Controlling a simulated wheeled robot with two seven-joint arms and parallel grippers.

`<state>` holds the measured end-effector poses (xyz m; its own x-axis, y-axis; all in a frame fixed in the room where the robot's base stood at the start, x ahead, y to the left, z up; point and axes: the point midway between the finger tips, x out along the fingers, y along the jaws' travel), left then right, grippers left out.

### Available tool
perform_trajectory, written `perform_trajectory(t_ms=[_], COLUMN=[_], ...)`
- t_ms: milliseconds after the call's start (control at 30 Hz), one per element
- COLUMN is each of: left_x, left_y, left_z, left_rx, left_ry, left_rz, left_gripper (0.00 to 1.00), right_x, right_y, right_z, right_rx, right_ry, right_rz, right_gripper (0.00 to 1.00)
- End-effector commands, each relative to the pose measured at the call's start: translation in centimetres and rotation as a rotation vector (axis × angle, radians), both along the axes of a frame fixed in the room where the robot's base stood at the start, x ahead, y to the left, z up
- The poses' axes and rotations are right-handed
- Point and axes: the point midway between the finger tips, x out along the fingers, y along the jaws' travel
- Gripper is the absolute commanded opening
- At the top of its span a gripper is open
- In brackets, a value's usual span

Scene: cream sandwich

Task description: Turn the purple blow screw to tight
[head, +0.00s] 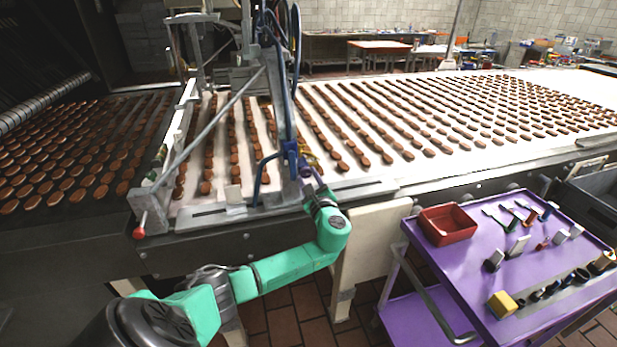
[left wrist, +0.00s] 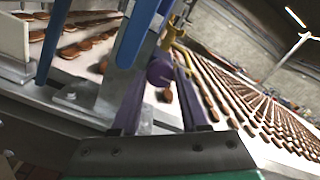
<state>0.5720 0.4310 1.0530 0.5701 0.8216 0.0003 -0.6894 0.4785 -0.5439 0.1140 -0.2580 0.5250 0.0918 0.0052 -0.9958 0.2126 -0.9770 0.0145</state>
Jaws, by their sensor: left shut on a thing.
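The purple blow screw (left wrist: 160,70) shows in the left wrist view as a round purple knob beside a grey upright bar and a blue part. My left gripper (head: 308,172) reaches up to it from the lower right in the head view. In the left wrist view my left gripper (left wrist: 160,78) has its two purple fingers on either side of the knob, shut on it. In the head view the fingers and the blue and yellow parts mostly hide the screw. How tight the screw is cannot be told. My right gripper is not in view.
The white conveyor (head: 420,175) carries rows of brown biscuits behind the gripper. A red-knobbed lever (head: 139,232) stands at the machine's front left. A purple cart (head: 470,262) with a red tray (head: 447,232) and several small tools stands at the right. Blue hoses hang above the gripper.

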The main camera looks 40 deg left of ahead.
Motion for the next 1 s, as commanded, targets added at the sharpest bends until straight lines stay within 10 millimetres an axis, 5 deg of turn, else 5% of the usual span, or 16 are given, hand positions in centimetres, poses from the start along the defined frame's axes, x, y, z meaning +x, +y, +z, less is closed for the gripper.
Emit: perform_trajectory(t_ms=[300, 333, 367, 767, 1000], left_x=[0.0, 0.0, 0.0, -0.3, -3.3], left_y=[0.0, 0.0, 0.0, -0.6, -4.9], left_z=[-0.1, -0.1, -0.1, -0.2, -0.5], left_rx=[0.002, 0.002, 0.001, 0.0, -0.005], left_ry=[0.005, 0.005, 0.004, 0.001, 0.002], left_rz=[0.0, 0.0, 0.0, -0.003, -0.005], left_gripper=[0.0, 0.52, 0.57, 0.57, 0.57], right_x=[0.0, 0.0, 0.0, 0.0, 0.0], right_y=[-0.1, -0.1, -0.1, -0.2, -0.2], right_z=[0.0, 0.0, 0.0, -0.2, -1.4], right_rx=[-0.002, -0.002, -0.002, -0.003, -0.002], right_ry=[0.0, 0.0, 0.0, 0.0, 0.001], right_rz=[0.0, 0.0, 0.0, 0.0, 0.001], right_gripper=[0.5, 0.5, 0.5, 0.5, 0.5])
